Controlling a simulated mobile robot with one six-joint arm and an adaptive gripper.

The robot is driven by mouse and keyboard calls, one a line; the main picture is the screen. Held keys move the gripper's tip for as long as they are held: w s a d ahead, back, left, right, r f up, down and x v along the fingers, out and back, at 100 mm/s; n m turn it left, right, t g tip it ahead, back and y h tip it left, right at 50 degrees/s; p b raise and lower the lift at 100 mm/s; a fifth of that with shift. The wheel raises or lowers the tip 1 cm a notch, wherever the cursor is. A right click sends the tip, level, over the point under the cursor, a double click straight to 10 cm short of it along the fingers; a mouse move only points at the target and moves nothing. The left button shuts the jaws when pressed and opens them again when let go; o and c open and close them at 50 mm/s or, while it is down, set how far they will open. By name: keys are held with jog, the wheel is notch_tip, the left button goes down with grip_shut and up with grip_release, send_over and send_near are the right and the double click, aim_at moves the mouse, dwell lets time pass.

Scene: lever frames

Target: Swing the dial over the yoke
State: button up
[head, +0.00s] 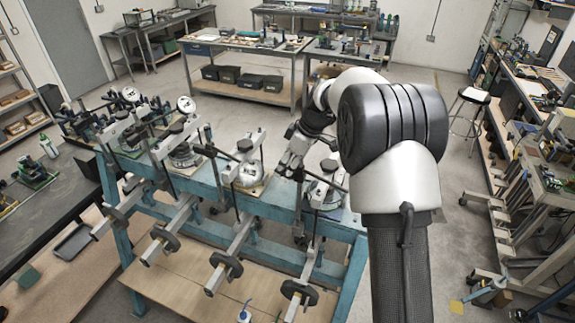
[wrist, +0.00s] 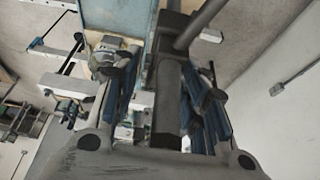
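A row of lever frames stands on a blue bench in the head view. A round white dial face (head: 186,104) stands up at the back of the row, left of my gripper. I cannot tell for certain which part is the yoke; one pale upright frame (head: 248,172) with a rounded body stands left of my gripper. My gripper (head: 291,166) reaches down between this frame and the rightmost frame (head: 325,190). In the wrist view my gripper's fingers (wrist: 165,105) are apart, with a dark bar (wrist: 168,95) visible between them. Contact with the bar is unclear.
Long levers with dark round weights (head: 228,267) project from the bench front. The blue bench (head: 205,190) has a wooden lower shelf. A dark worktop (head: 60,210) lies at left. Open floor (head: 455,170) lies at right, near a stool (head: 476,96).

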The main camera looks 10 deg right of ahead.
grip_shut()
dwell(0.5)
